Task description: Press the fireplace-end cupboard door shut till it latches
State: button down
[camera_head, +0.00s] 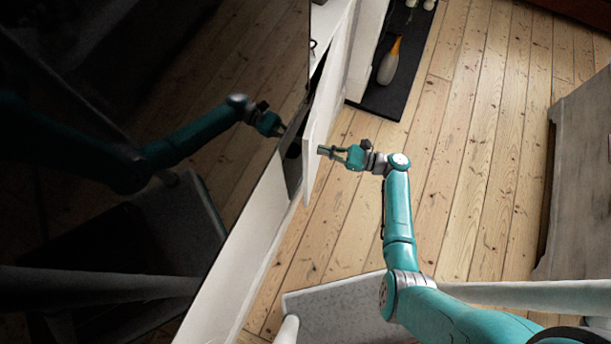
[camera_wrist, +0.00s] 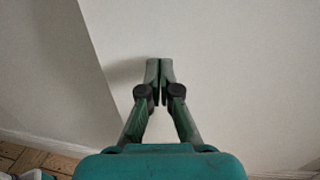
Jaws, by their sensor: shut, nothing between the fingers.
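The white cupboard door (camera_head: 313,150) stands ajar in the head view, at the hearth end of the long white cabinet. A dark gap shows between the door and the cabinet front (camera_head: 240,250). My gripper (camera_head: 321,150) is shut and empty, its tips pointing left at the outer face of the door. In the wrist view the closed fingertips (camera_wrist: 159,64) are in front of a plain pale surface (camera_wrist: 220,70), with a faint shadow beside them. I cannot tell whether they touch it. The latch is not visible.
A black hearth slab (camera_head: 385,100) with a white and orange bottle-shaped object (camera_head: 389,62) lies beyond the door. A large dark glossy screen (camera_head: 120,130) fills the left and reflects my arm. A grey piece of furniture (camera_head: 580,180) stands right. The floorboards (camera_head: 460,160) between are clear.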

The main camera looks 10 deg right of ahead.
jog(key=x, duration=0.8)
jog(key=shift+w+a, duration=0.25)
jog(key=shift+a, duration=0.05)
dwell(3.0)
jog(key=v, duration=1.3)
jog(key=shift+s, duration=0.1)
dwell(1.3)
